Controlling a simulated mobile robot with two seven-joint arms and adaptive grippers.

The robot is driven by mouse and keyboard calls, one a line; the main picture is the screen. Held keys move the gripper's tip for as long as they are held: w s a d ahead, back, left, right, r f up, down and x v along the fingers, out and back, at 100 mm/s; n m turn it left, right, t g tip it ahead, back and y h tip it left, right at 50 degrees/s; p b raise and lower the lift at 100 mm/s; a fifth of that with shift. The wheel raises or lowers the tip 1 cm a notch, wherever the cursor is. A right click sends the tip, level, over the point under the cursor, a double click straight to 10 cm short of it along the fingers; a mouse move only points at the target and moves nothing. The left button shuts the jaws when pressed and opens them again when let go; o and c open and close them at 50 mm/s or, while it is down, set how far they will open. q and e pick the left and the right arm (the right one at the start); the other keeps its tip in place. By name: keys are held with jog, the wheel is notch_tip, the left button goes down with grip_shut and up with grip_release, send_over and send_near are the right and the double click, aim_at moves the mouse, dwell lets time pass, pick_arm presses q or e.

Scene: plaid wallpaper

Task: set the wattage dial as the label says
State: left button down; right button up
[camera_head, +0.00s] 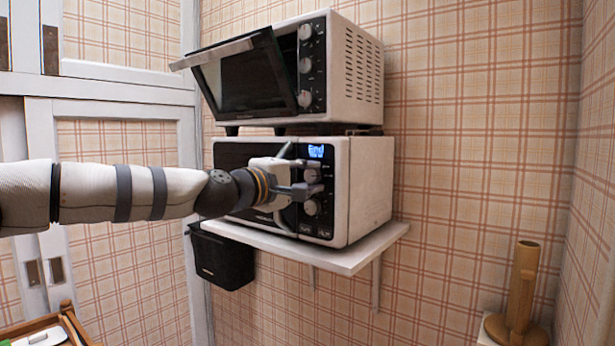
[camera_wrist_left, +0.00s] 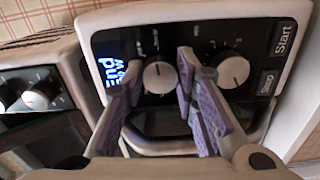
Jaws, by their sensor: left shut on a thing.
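The white microwave (camera_head: 362,190) stands on a wall shelf, its dark control panel at the right of its front. A lit blue display sits at the panel's top (camera_head: 315,151); it also shows in the left wrist view (camera_wrist_left: 107,70), where its large text seems to read "End". Below it are an upper dial (camera_wrist_left: 158,77) and a lower dial (camera_wrist_left: 233,72), both pale and round; the lower one also shows in the head view (camera_head: 312,207). My left gripper (camera_wrist_left: 160,66) has its fingers on either side of the upper dial, shut on it. The dial markings are too small to read. My right gripper is out of view.
A toaster oven (camera_head: 352,70) with its door tilted partly open stands above the microwave. The shelf (camera_head: 345,258) has a bare front edge. A dark box (camera_head: 222,260) hangs below left. A wooden holder (camera_head: 524,285) stands at the lower right. Start and Stop buttons (camera_wrist_left: 283,39) lie beyond the lower dial.

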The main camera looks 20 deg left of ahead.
pick_arm(q)
jog(key=shift+m, duration=0.5)
dwell(0.3)
jog(key=c, duration=1.3)
grip_release()
jog(key=shift+s, duration=0.1)
jog(key=v, duration=1.1)
jog(key=shift+s+a, duration=0.15)
jog(key=shift+s, duration=0.25)
